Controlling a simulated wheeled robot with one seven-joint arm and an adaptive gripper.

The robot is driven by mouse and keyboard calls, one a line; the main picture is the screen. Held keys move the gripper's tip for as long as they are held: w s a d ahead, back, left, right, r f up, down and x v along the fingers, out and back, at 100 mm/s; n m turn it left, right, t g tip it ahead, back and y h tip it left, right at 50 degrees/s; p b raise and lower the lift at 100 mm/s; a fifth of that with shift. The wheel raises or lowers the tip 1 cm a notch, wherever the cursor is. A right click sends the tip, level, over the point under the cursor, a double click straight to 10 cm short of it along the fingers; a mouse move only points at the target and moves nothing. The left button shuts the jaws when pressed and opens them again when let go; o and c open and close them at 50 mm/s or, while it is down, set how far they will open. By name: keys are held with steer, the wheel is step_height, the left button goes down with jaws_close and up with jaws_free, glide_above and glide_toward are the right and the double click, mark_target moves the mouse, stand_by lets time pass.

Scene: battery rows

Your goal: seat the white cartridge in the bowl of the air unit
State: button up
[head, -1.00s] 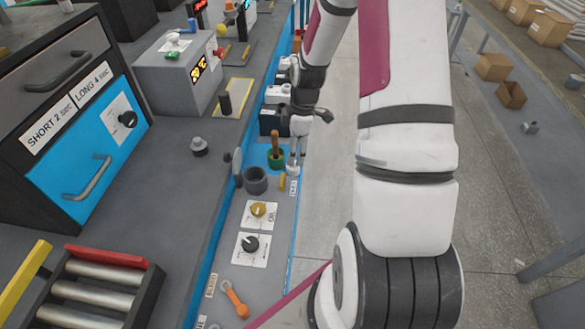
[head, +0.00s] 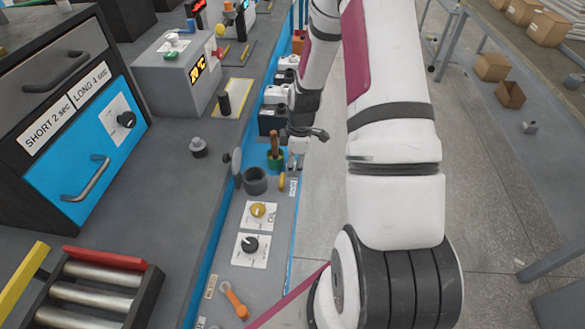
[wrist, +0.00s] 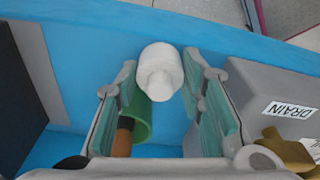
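The white cartridge (wrist: 160,75) stands on the blue strip, its narrower stub facing the wrist camera. It lies between the tips of my gripper (wrist: 161,88), with a small gap showing on both sides. My gripper is open and has come down over it; in the head view my gripper (head: 297,157) hides most of the cartridge. The air unit (head: 277,208) is a grey block with a DRAIN label and a yellow drain knob (head: 282,182). Its dark round bowl (head: 255,180) looks open at the top, left of my gripper. A hinged round lid (head: 236,162) stands upright beside the bowl.
A green cup (wrist: 142,118) with a brown handle (head: 275,144) in it stands close beside my left finger. Black-and-white devices (head: 272,120) line the strip behind. Yellow (head: 258,210) and black (head: 250,244) knobs sit nearer.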

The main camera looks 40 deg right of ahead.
steer(key=c, duration=0.4)
steer(key=shift+c, duration=0.2)
